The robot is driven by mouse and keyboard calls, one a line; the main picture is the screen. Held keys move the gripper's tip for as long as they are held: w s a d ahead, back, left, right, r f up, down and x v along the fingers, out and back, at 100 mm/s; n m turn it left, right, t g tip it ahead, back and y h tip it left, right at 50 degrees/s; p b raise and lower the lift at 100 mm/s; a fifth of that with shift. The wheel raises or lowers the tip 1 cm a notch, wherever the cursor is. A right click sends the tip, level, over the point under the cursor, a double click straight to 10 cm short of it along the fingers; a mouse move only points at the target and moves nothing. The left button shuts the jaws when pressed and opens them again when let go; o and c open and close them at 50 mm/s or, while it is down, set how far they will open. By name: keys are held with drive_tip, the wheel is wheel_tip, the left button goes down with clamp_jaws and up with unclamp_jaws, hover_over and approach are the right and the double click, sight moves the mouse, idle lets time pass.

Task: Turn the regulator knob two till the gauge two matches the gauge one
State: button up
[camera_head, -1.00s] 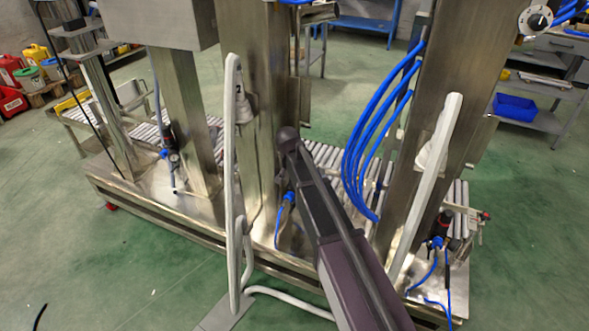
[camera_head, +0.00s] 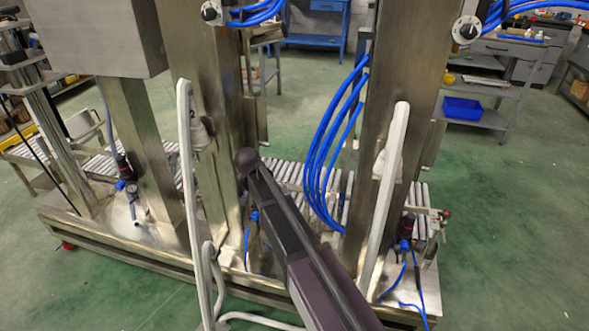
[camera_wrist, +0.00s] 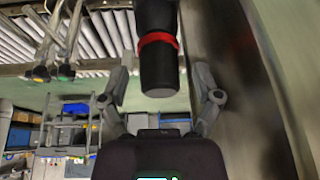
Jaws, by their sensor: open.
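In the wrist view a black cylindrical knob (camera_wrist: 160,68) with a red ring hangs down between the fingers of my gripper (camera_wrist: 162,82). The fingers are open, one on each side, with visible gaps to the knob. In the head view, a regulator with a black knob (camera_head: 122,166) and a small gauge (camera_head: 132,192) stands at the left post. Another regulator (camera_head: 407,226) stands at the lower right. My dark arm covers part of the middle post, which bears a "2"; my gripper is hidden there. I cannot read any gauge or tell which knob is between the fingers.
Metal posts (camera_head: 385,130) rise from the steel frame. Pale curved handles (camera_head: 187,180) stand in front. Blue hoses (camera_head: 325,150) hang between posts. Roller conveyors (camera_wrist: 100,35) lie behind. A metal surface runs close along the right in the wrist view. Green floor is open at the right.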

drive_tip(key=shift+n, duration=0.4)
drive_tip(key=shift+n+y, duration=0.6)
drive_tip(key=shift+n, duration=0.75)
drive_tip(key=shift+n+y, duration=0.6)
drive_tip(key=shift+n, duration=0.75)
drive_tip(key=shift+n+g+y, duration=0.35)
drive_tip(key=shift+n+y, duration=0.1)
drive_tip(key=shift+n, duration=0.9)
drive_tip(key=shift+n+g+y, duration=0.35)
drive_tip(key=shift+n+y, duration=0.1)
drive_tip(key=shift+n, duration=0.9)
drive_tip(key=shift+d+r+p, duration=0.1)
drive_tip(key=shift+r+p, duration=0.2)
drive_tip(key=p+v, duration=1.3)
drive_tip(key=v, duration=0.1)
drive_tip(key=s+d+r+m+g+h+p, duration=0.1)
drive_tip(key=s+d+r+m+h+p, duration=0.1)
drive_tip(key=s+d+r+m+p, duration=0.2)
drive_tip(key=s+d+r+p, duration=0.3)
drive_tip(key=s+d+p, duration=0.1)
drive_tip(key=s+d, duration=0.3)
drive_tip(key=shift+r+g+p, duration=0.3)
drive_tip(key=shift+g, duration=0.1)
drive_tip(key=shift+s+d, duration=0.1)
drive_tip(key=shift+s, duration=0.05)
